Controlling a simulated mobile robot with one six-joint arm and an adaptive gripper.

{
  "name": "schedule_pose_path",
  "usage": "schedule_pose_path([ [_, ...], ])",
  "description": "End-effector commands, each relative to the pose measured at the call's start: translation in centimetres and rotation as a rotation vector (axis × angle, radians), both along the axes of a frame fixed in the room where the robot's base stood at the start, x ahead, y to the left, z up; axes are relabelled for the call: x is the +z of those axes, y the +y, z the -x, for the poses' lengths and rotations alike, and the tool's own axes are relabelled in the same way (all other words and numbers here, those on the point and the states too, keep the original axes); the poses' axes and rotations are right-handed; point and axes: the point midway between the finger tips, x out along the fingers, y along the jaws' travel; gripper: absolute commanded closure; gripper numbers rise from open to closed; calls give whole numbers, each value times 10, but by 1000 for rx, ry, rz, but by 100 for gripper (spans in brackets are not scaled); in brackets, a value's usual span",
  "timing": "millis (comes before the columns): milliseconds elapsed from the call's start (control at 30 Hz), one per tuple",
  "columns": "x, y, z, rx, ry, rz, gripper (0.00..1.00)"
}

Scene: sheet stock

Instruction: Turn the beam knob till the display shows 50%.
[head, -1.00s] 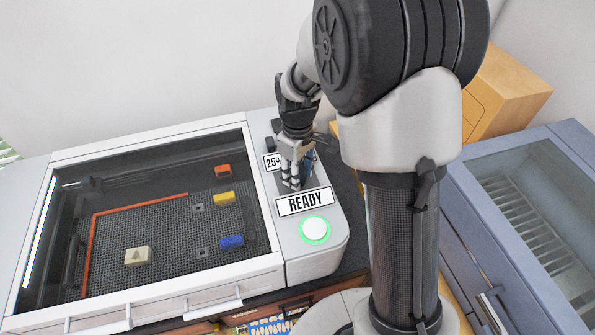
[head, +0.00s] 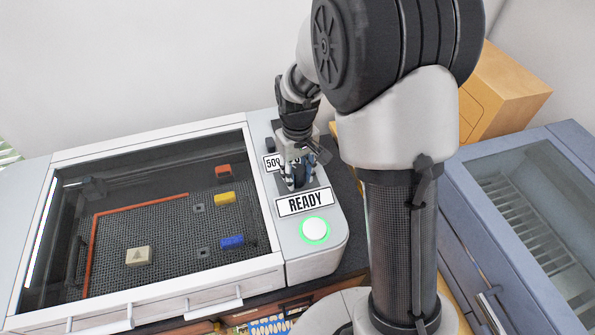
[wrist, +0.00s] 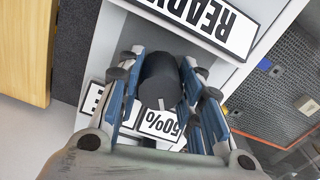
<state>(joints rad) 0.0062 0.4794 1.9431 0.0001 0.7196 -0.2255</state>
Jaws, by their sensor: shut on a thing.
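The beam knob (wrist: 160,80) is a dark round knob with a white mark, on the machine's right-hand panel. My gripper (wrist: 163,70) is shut on the knob, with blue-sided fingers on both sides of it. In the head view my gripper (head: 298,182) reaches down onto the panel and hides most of the knob. The display (wrist: 160,123) reads 50% in the wrist view. In the head view the display (head: 271,163) is partly covered by my gripper, and "50" shows.
A READY sign (head: 304,202) and a green-ringed white button (head: 315,229) sit in front of the knob. Left is the machine's glass-covered bed (head: 150,225) with small coloured blocks. A blue-grey cabinet (head: 530,200) stands at right.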

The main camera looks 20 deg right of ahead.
Motion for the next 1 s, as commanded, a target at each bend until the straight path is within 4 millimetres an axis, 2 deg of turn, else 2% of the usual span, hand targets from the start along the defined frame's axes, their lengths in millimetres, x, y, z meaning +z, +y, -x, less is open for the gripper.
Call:
schedule_pose_path([
  [400, 1, 0, -1, -210, -4, 0, 90],
  [967, 1, 0, -1, -245, -4, 0, 90],
  [1000, 1, 0, -1, -245, -4, 0, 65],
])
